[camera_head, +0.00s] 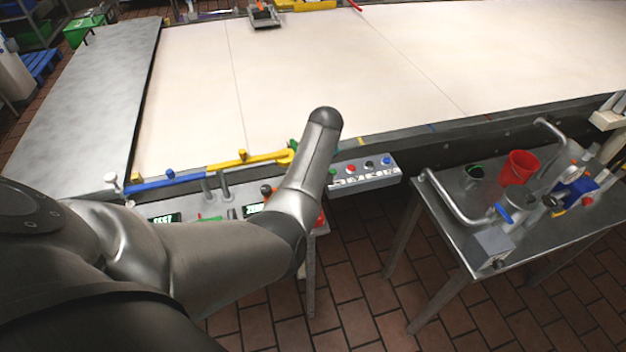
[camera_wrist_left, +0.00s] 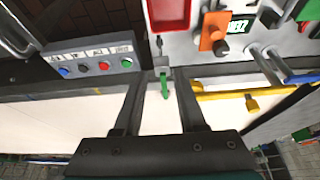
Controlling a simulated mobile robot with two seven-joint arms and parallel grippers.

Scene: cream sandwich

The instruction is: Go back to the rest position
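My left arm (camera_head: 225,250) comes in from the left in the head view and bends up over the control panel at the table's front edge. Its gripper is hidden behind the arm there. In the left wrist view my left gripper (camera_wrist_left: 160,80) shows two dark fingers spread apart with nothing clamped between them. A green lever (camera_wrist_left: 164,86) shows in the gap between the fingers, seemingly beyond them; I cannot tell how far. My right gripper is in neither view.
A button box (camera_head: 365,172), also in the left wrist view (camera_wrist_left: 92,64), sits beside my arm. A long pale worktable (camera_head: 330,60) lies ahead. A metal side table (camera_head: 445,180) with a red cup (camera_head: 518,167) stands at right. Brick floor between is clear.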

